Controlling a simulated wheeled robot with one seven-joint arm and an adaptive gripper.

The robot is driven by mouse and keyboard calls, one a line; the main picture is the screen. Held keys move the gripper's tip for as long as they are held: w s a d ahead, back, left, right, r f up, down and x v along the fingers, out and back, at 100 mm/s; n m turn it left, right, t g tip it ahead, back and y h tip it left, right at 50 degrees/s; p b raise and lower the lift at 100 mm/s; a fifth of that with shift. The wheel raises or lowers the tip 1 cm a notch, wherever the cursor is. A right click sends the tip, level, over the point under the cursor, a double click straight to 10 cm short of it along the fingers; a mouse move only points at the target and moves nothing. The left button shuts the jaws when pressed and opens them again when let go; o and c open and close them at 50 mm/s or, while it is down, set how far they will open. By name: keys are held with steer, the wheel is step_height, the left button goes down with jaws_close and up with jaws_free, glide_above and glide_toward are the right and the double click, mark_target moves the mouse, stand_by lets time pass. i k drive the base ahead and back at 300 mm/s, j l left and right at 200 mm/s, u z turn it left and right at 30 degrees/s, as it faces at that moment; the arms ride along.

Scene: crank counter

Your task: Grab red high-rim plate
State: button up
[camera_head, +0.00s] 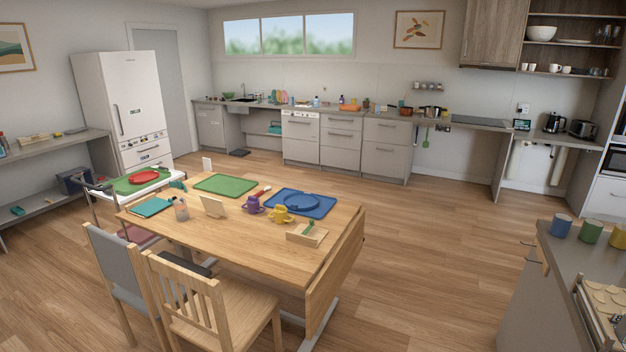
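A red plate (143,177) lies on a green mat (124,186) on top of a small trolley (97,196) at the left, beyond the far left corner of the wooden table. Its rim height is hard to judge at this distance. Nothing covers it. My gripper is not in view.
The wooden table (250,236) holds a green tray (225,184), a blue plate (301,202) on a blue tray (326,204), purple and yellow mugs and a teal folder (151,207). Chairs (205,305) stand at its near side. A grey shelf unit stands left. Floor right of the table is clear.

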mark_target(140, 178)
steer(key=i+z, duration=0.25)
steer(key=i, duration=0.8)
steer(key=i+j+z, duration=0.1)
steer(key=i+z, duration=0.15)
steer(key=i, duration=0.75)
steer(key=i+l, duration=0.1)
steer(key=i, duration=0.6)
steer(key=i+l, duration=0.15)
steer(key=i, duration=0.5)
steer(key=i+l, duration=0.1)
steer(key=i, duration=0.6)
steer(key=i+u, duration=0.3)
steer(key=u, duration=0.15)
steer(key=i+l+u, duration=0.2)
steer(key=u, duration=0.25)
steer(key=i+l+u, duration=0.25)
steer(key=u, duration=0.15)
steer(key=i+l+u, duration=0.2)
steer(key=l+u, duration=0.25)
steer(key=i+l+u, duration=0.15)
steer(key=u, duration=0.3)
steer(key=i+l+u, duration=0.2)
steer(key=l+u, duration=0.2)
steer(key=i+l+u, duration=0.15)
steer(key=l+u, duration=0.65)
steer(key=i+l+u, duration=0.1)
steer(key=l+u, duration=0.7)
